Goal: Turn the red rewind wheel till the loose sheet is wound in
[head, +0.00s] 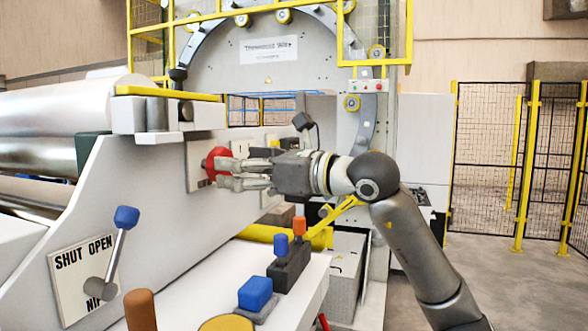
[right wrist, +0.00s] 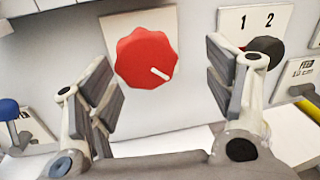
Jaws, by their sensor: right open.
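The red rewind wheel (head: 213,162) is a scalloped knob on a pale plate on the white machine front. In the right wrist view the wheel (right wrist: 146,58) shows whole, with a white mark pointing to its lower right. My right gripper (head: 223,174) is open in front of the wheel. In the wrist view its fingers stand on either side of the wheel, with visible space around it; I cannot tell how far off the fingertips are. No loose sheet can be made out clearly. My left gripper is not in view.
A black 1–2 selector (right wrist: 265,52) sits right of the wheel, close behind my right finger. A blue-knobbed SHUT/OPEN lever (head: 126,217) stands at lower left. Blue (head: 255,292) and orange (head: 299,226) controls rise from the front ledge. Large silver rolls (head: 50,110) lie at left.

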